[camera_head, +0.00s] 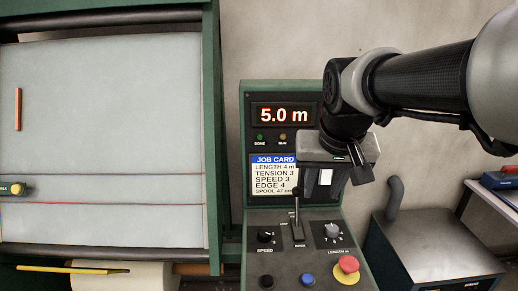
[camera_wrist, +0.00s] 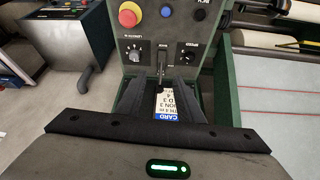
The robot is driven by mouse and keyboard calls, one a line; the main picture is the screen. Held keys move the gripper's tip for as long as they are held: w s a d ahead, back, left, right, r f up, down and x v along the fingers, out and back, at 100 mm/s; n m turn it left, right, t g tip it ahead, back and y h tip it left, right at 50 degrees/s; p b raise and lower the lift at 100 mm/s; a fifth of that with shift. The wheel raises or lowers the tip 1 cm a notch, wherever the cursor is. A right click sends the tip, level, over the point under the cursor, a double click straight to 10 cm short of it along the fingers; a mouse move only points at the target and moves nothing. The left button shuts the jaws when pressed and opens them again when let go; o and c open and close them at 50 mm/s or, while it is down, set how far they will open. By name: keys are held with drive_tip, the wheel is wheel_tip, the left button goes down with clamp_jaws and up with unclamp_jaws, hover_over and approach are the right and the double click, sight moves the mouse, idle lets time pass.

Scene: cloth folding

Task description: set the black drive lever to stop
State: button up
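The black drive lever (camera_head: 297,213) stands up from a slotted plate on the console's sloping panel, its round knob reaching in front of the job card's lower edge. Small labels beside the slot are too small to read surely. In the wrist view the lever (camera_wrist: 162,66) shows between the two dark fingers. My gripper (camera_wrist: 161,90) is open, its fingers apart on either side of the lever's line; I cannot tell whether either touches it. In the head view my gripper (camera_head: 328,180) hangs over the console, just right of the knob, its fingers partly hidden.
The display (camera_head: 283,115) reads 5.0 m above the job card (camera_head: 274,175). Around the lever are the speed knob (camera_head: 266,236), length knob (camera_head: 332,231), blue button (camera_head: 307,280) and red emergency button (camera_head: 348,265). A cloth table (camera_head: 110,110) lies left, a grey cabinet (camera_head: 435,245) right.

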drive_tip(key=w+f+b, duration=0.1)
drive_tip(key=w+f, duration=0.2)
drive_tip(key=w, duration=0.5)
drive_tip(key=h+b, duration=0.1)
approach(297, 201)
drive_tip(key=shift+m+g, duration=0.4)
drive_tip(key=x, duration=0.9)
drive_tip(key=w+x, duration=0.1)
drive_tip(key=x, duration=0.4)
drive_tip(key=shift+w+d, duration=0.1)
drive_tip(key=shift+w, duration=0.05)
clamp_jaws()
drive_tip(key=shift+r, duration=0.15)
